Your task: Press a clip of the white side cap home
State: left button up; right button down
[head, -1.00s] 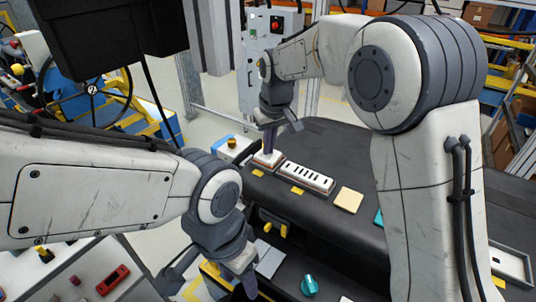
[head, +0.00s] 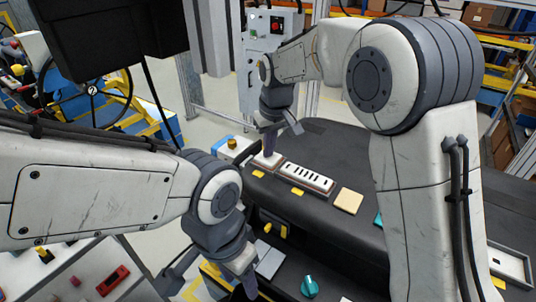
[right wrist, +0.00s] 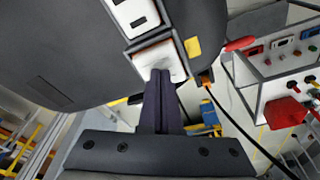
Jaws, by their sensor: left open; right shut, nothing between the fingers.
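The white side cap (head: 262,161) sits at the left end of the dark dashboard (head: 340,225), beside a white slotted panel (head: 306,177). In the right wrist view the cap (right wrist: 176,55) shows as a white block, partly covered by my fingers. My right gripper (head: 269,151) is shut and empty, pointing down with its tips at the cap; in the right wrist view the closed fingers (right wrist: 160,76) overlap the cap's face. Whether they touch it I cannot tell for sure. The clips are hidden. My left gripper (head: 246,286) is open at the bottom, its tips partly cut off by the frame edge.
Yellow tabs (head: 297,191) lie along the panel's front edge.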

dwell(0.4)
notch_tip(320, 180, up, 8)
jog(key=p, duration=0.7)
